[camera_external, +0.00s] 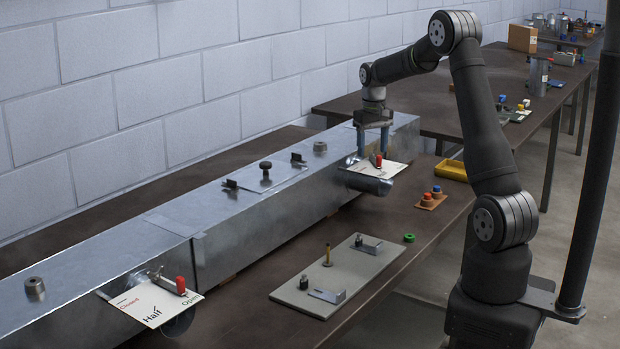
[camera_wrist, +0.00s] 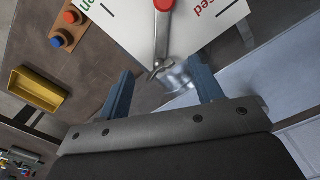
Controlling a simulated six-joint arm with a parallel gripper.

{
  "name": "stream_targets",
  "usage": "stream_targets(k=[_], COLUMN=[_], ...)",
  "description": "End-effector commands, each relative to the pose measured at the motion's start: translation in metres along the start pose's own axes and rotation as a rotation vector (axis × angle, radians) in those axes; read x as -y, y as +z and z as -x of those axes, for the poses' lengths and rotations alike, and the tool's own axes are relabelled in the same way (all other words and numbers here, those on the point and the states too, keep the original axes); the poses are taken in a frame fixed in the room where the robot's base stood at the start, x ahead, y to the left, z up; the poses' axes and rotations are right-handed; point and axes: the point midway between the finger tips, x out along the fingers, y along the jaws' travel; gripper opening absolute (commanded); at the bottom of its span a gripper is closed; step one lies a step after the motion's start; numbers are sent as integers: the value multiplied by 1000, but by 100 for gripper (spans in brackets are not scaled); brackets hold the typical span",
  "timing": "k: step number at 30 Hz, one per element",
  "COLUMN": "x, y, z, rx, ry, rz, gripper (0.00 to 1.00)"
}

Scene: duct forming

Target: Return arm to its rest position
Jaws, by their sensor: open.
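My gripper (camera_external: 372,152) is at the far end of the metal duct (camera_external: 250,218), pointing down, with its two blue fingers apart. It is just above the far damper's label card and its red-tipped lever (camera_external: 378,160). In the wrist view, my open gripper (camera_wrist: 163,76) has nothing between its fingertips. The red lever (camera_wrist: 164,5) and the white card (camera_wrist: 130,15) show beyond the fingers there. I cannot tell whether a finger touches the lever. A nearer damper has a card (camera_external: 150,304) reading Closed, Half and Open; its red-tipped lever (camera_external: 180,285) is toward Open.
Several knobs (camera_external: 265,168) stand on the duct top. A grey plate with fittings (camera_external: 320,290), a green ring (camera_external: 409,238), a block with red and blue buttons (camera_external: 432,200) and a yellow tray (camera_external: 452,170) lie on the bench. A dark post (camera_external: 590,170) stands at right.

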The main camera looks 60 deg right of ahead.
Motion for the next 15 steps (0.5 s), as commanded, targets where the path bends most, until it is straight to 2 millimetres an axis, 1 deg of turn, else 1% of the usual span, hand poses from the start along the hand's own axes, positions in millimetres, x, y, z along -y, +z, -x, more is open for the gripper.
stream_targets(k=[15], x=[0], y=[0], z=[0], rx=[0], ry=[0], rz=[-419], gripper=[60])
